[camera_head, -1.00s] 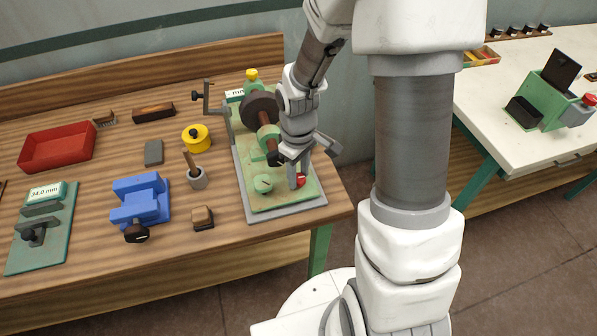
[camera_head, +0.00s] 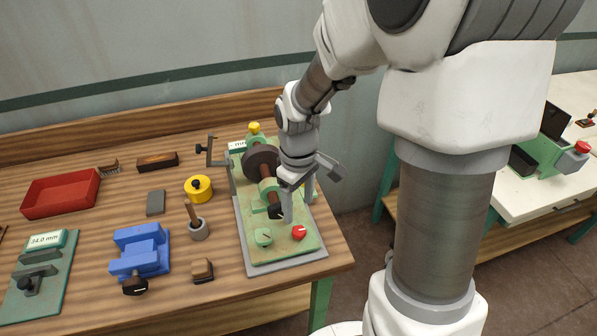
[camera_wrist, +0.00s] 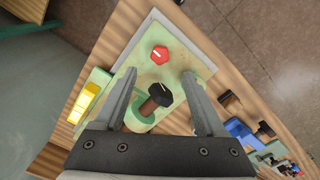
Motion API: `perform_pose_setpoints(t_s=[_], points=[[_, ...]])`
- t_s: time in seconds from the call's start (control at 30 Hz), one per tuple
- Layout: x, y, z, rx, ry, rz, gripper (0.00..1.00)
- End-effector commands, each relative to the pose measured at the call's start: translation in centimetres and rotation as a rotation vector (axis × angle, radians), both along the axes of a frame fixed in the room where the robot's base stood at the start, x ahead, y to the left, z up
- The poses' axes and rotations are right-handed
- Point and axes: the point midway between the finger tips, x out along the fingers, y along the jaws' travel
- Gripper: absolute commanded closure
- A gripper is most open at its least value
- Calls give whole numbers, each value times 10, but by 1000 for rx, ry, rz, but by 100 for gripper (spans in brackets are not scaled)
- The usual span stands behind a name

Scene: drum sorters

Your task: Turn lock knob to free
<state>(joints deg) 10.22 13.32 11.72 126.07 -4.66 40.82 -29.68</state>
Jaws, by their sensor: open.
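The green machine (camera_head: 284,248) stands on a grey plate at the bench's right end. I cannot tell for certain which is the lock knob. My gripper (camera_head: 298,203) is open over the machine, behind the red knob. In the wrist view, the black knob (camera_wrist: 158,95) lies between my fingers (camera_wrist: 159,76) in the picture, and the red knob (camera_wrist: 159,55) is beyond the fingertips. No contact is clear.
Floor lies to the right.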

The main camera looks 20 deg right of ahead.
Motion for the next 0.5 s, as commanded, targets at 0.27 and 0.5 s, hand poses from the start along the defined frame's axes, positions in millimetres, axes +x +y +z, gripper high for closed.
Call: perform_pose_setpoints(t_s=[0.27,0.5], points=[[1,0,64,0,-5,-1,27],[0,1,87,0,0,0,27]])
